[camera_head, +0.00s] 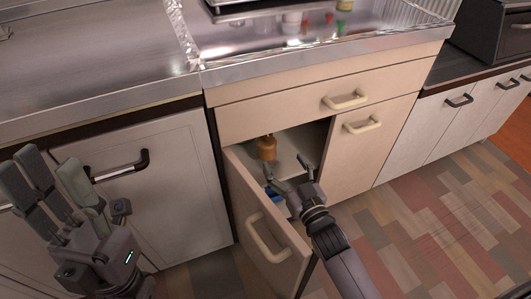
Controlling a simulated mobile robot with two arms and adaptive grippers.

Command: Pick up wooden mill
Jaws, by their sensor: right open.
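The wooden mill (266,148) is a small orange-brown upright piece with a narrower top. It shows in the head view inside the opened cabinet, on a pale shelf (289,160), near the left side of the opening. My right gripper (287,175) is at the cabinet opening, just in front of and slightly below the mill. Its fingers are spread and nothing is between them. My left gripper (55,178) is at the lower left, in front of a closed white cabinet, with its fingers pointing up and apart. It appears empty.
The cabinet door (262,225) stands open to the left of my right arm, with a pale handle. A blue item (273,196) shows low behind the door. The right-hand door (368,140) and the drawer (330,98) are closed. The metal counter (330,50) overhangs above. The patterned floor is clear.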

